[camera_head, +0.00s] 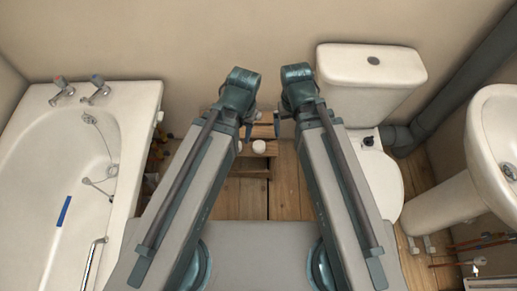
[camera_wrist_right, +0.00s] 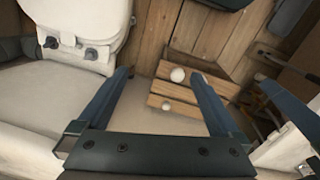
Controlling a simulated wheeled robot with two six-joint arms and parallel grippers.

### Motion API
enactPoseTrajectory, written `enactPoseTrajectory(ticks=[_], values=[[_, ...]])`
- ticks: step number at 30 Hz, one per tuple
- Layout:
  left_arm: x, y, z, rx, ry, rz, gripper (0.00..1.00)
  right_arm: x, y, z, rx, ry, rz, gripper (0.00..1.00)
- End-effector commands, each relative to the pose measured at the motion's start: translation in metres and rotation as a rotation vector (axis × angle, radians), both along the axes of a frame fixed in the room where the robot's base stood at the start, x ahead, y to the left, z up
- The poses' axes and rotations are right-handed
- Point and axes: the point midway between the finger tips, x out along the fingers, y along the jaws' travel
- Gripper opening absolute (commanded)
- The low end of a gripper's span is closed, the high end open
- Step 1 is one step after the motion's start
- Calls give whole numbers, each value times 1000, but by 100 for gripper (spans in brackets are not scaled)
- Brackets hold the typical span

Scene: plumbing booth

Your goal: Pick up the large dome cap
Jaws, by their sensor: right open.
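The large dome cap (camera_wrist_right: 178,75) is a white rounded piece on a slatted wooden stand (camera_wrist_right: 190,92) in the right wrist view. A smaller white cap (camera_wrist_right: 167,106) sits on the same stand. My right gripper (camera_wrist_right: 160,76) is open and empty, its two blue fingers spread, with the caps seen between them and apart from them. In the head view, the white cap (camera_head: 259,147) shows on the wood between my arms. My right gripper (camera_head: 278,118) is above and to its right, mostly hidden by its arm. My left gripper (camera_head: 248,130) is partly hidden; its opening cannot be made out.
A bathtub (camera_head: 120,130) stands on the left, a toilet (camera_head: 370,75) on the right and a basin (camera_head: 495,130) at the far right. Pipes (camera_head: 465,240) lie on the floor at lower right. Plank floor (camera_head: 284,185) shows between my arms.

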Motion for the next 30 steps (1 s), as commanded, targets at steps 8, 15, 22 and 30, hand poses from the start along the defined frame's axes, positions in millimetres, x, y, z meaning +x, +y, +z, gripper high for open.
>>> enactPoseTrajectory(ticks=[8,15,22,30], values=[[0,0,-109,1,-1,-3,46,19,-23,-109,27,-24,-44,100],[1,1,-183,3,-3,-5,46,51,-27,-184,48,-34,60,100],[1,1,-225,4,-3,-7,46,108,19,-226,53,-11,516,100],[1,1,-227,4,-3,-7,46,140,83,-228,52,27,998,100]])
